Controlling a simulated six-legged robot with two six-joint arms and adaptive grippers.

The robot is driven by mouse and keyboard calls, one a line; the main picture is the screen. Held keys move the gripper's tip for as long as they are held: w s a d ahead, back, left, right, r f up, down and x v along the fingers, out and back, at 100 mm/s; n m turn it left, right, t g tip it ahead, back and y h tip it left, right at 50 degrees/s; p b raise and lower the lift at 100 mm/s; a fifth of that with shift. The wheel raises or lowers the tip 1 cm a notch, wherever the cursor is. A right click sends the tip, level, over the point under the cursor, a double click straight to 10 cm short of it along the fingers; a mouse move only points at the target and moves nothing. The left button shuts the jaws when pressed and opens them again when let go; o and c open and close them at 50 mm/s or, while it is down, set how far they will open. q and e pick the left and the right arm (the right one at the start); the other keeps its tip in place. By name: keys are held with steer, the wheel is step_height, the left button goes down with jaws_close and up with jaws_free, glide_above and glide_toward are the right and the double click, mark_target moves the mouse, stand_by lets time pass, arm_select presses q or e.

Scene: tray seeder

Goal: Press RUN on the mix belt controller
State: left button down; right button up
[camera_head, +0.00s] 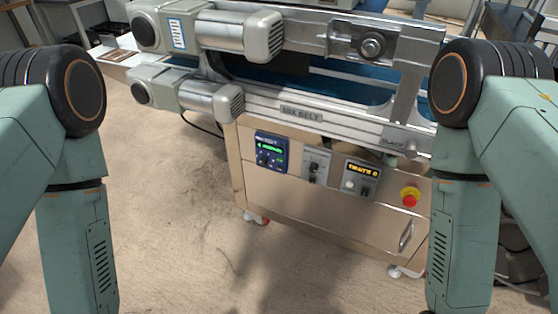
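The mix belt machine stands in front of me, with a "MIX BELT" label (301,114) on its metal frame. Below the label, the cabinet front carries a blue controller (270,151) with a green-lit display and small buttons or knobs under it. Its button lettering is too small to read. To its right are a grey switch panel (316,166) and a second controller (361,178) with a yellow-lit display. My left and right arms come down at the picture's sides, apart from the machine. Both grippers are below the picture edge.
A red emergency-stop button (410,196) on a yellow base sits at the panel's right. Two grey motors (225,101) stick out at the machine's upper left. A door handle (406,236) is at the lower right. The floor (165,230) before the cabinet is clear.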

steer(key=shift+c, duration=0.3)
jaws_close()
stand_by(1.1)
